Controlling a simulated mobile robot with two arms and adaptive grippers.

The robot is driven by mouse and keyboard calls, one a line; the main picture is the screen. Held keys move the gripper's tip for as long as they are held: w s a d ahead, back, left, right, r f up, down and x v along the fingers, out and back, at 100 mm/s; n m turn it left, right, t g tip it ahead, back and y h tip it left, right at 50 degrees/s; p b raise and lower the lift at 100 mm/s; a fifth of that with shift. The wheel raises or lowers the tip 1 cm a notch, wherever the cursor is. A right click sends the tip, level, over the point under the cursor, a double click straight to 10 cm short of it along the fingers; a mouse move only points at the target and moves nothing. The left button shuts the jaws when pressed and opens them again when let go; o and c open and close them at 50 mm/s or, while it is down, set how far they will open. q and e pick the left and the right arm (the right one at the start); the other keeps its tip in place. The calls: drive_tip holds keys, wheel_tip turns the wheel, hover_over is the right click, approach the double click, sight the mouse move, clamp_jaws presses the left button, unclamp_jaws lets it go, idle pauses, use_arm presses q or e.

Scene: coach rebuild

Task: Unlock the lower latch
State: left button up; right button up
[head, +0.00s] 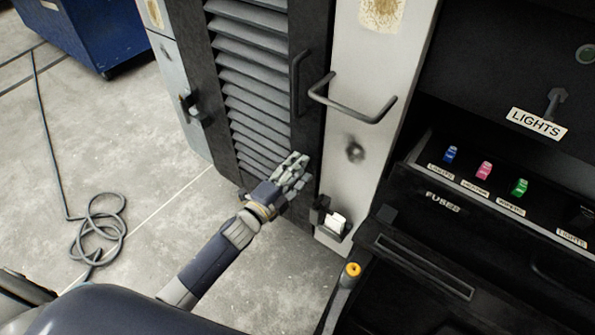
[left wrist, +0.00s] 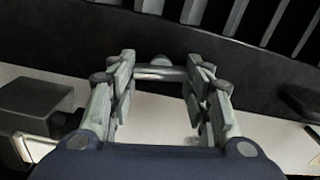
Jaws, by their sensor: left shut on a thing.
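The louvred door (head: 262,95) stands shut in the head view, with a dark frame and a vertical black handle (head: 297,85). My left gripper (head: 292,170) is at the door's lower right edge, beside the pale post. In the left wrist view my left gripper (left wrist: 160,85) has its fingers on both sides of a small grey bar with a round end, which I take as the lower latch (left wrist: 160,72). It is shut on this piece. In the head view the gripper hides the latch. My right gripper is not in view.
A bent grey grab handle (head: 352,105) sticks out from the pale post (head: 355,185). Below is a dark bracket with a white tab (head: 337,222). A black fuse panel (head: 470,205) stands at right. A cable (head: 100,225) lies coiled on the floor at left.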

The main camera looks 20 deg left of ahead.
use_arm(q)
drive_tip(key=shift+f+m, duration=0.1)
drive_tip(key=shift+m, duration=0.8)
drive_tip(key=o, duration=1.1)
drive_tip(key=shift+s, duration=0.1)
drive_tip(key=v, duration=1.1)
drive_tip(key=shift+s+a, duration=0.15)
drive_tip(key=shift+s, duration=0.25)
